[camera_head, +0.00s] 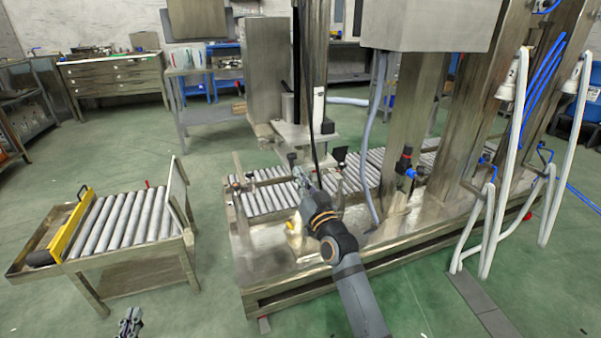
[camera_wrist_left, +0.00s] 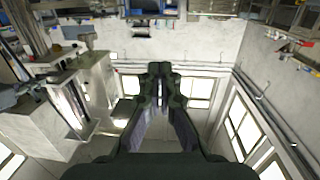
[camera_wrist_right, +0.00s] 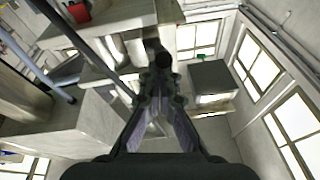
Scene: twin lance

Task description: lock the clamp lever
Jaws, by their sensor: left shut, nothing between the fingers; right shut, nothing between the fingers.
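My right gripper (camera_head: 300,176) is shut and empty at the machine's roller bed, at the end of my dark arm. A small black knob (camera_head: 292,158), which may be the clamp lever's end, shows just beyond its fingertips. In the right wrist view a round black knob (camera_wrist_right: 164,60) is right at the tips of the shut fingers (camera_wrist_right: 160,80); I cannot tell whether they touch. The lever's shaft and its angle are not clear. My left gripper (camera_head: 130,322) is shut and empty, low over the floor at the bottom edge. Its shut fingers show in the left wrist view (camera_wrist_left: 159,75).
The machine's metal roller conveyor (camera_head: 265,200) lies under a vertical column. A roller cart (camera_head: 120,225) with a yellow bar stands at the left. White hoses (camera_head: 490,235) hang at the right. The green floor between cart and machine is clear.

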